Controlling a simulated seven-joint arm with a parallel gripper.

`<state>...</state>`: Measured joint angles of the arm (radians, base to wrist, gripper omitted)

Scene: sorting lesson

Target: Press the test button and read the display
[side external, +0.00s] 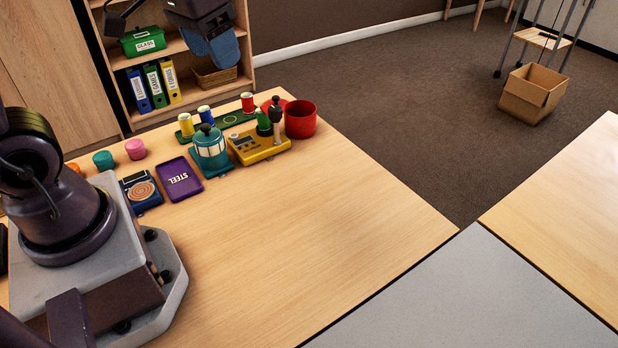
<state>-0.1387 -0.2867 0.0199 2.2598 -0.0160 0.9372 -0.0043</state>
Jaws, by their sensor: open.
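I cannot make out a test button for certain. My gripper (212,27) is at the top of the view, open, in front of the shelf in the picture and well clear of the table things. Its fingertips are hard to tell from the blue item behind.
A teal canister (210,150), purple STEEL tray (180,179) and blue device with an orange coil (140,190) stand left of the yellow device. A green tray (225,125) with coloured cylinders lies behind; a red cup (300,119) stands right. The table's front right is clear.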

